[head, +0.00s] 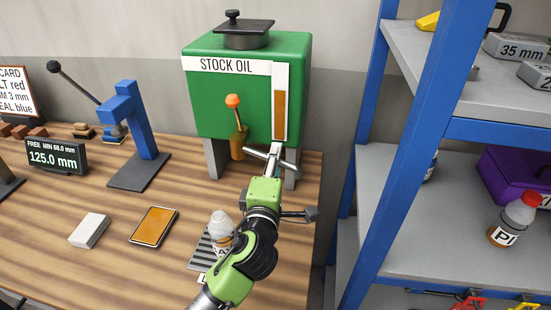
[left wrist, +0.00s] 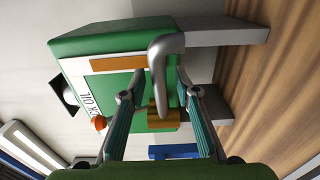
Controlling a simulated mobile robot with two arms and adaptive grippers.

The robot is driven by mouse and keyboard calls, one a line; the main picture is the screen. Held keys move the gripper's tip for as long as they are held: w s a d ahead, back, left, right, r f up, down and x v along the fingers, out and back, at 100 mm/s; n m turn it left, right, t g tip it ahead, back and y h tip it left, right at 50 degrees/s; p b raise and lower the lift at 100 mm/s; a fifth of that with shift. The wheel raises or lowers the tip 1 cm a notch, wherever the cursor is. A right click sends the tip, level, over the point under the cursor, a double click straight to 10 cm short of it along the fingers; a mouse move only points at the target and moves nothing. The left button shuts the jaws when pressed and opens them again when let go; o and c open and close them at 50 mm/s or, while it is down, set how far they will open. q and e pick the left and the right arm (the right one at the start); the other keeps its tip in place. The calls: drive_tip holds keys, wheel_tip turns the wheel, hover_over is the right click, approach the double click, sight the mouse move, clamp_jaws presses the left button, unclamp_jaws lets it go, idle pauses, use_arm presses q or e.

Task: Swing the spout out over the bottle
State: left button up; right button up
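The green stock oil tank (head: 215,115) stands at the back of the bench, with a brass tap and orange-knobbed lever (head: 235,125) on its front. In the left wrist view, the silver hooked spout (left wrist: 162,75) runs down to the brass tap body (left wrist: 165,115). A bottle (head: 221,230) with a pale top stands upright on the slatted grey tray (head: 202,256), partly hidden by my left arm. My left gripper (head: 272,158) is in front of the tank's lower right. Its fingers are apart, with the spout showing between them in the left wrist view; contact cannot be told. My right gripper is out of view.
A blue lever press (head: 135,130), a readout (head: 55,157), an orange-topped pad (head: 154,227) and a white block (head: 89,230) are on the bench left of the tray. A blue-framed shelf (head: 385,180) stands close on the right.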

use_arm(q)
clamp_jaws()
drive_tip(key=m+h, duration=0.1)
drive_tip(key=s+a+m+g+h+p, duration=0.1)
drive_tip(key=h, duration=0.1)
drive_tip(key=s+a+m+h+p, duration=0.1)
drive_tip(key=shift+s+f+h, duration=0.1)
drive_tip(key=shift+s+h, duration=0.1)
drive_tip(key=shift+h, duration=0.1)
idle(0.3)
unclamp_jaws()
